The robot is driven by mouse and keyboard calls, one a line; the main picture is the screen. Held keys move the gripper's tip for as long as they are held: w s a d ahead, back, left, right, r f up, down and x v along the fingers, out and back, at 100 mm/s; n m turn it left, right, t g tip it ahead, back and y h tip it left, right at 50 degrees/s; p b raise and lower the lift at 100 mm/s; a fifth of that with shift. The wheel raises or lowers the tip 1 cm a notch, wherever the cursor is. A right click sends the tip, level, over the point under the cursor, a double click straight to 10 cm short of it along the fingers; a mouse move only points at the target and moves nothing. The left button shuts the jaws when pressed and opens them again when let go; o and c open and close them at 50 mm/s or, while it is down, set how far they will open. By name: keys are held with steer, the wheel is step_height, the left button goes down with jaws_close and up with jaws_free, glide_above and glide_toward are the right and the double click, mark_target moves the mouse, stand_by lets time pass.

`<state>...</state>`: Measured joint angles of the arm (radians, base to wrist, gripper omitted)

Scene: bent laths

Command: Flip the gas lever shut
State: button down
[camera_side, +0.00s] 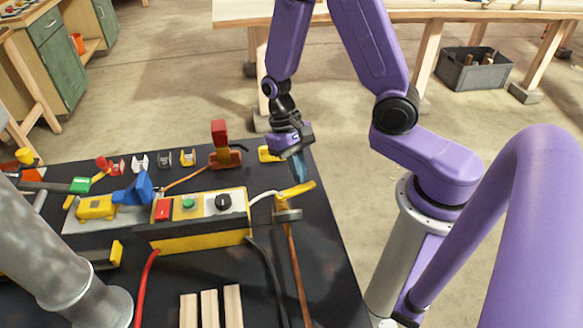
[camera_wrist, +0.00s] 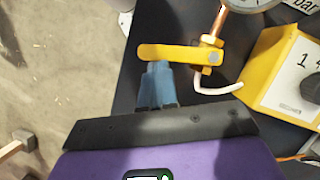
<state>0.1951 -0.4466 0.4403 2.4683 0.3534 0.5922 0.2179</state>
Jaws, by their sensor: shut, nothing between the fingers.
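The gas lever (camera_side: 297,190) is a yellow handle on a valve (camera_side: 288,214) atop a copper pipe (camera_side: 297,265), near the right edge of the black bench. In the wrist view the lever (camera_wrist: 172,52) points left from its pivot bolt (camera_wrist: 214,58), roughly across the pipe (camera_wrist: 216,24). My gripper (camera_side: 300,181) is shut and empty, its blue fingers pointing down. In the wrist view its fingertips (camera_wrist: 157,66) are right at the lever's edge near its free end; I cannot tell whether they touch.
A yellow control box (camera_side: 200,220) with red, green and black controls stands left of the valve; a white hose runs between them. A pressure gauge (camera_wrist: 245,3) sits on the pipe. Wooden laths (camera_side: 211,308) lie in front. Open floor lies right of the bench.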

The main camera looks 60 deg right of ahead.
steer(key=shift+w+a, duration=0.15)
steer(key=shift+a, duration=0.25)
steer(key=shift+w+d, duration=0.25)
steer(key=shift+w, duration=0.2)
steer(key=shift+w+d, duration=0.4)
steer(key=shift+w, duration=0.25)
steer(key=shift+w+d, duration=0.4)
steer(key=shift+w, duration=0.2)
steer(key=d+v, duration=0.1)
steer(key=v, duration=0.9)
steer(key=shift+s, duration=0.25)
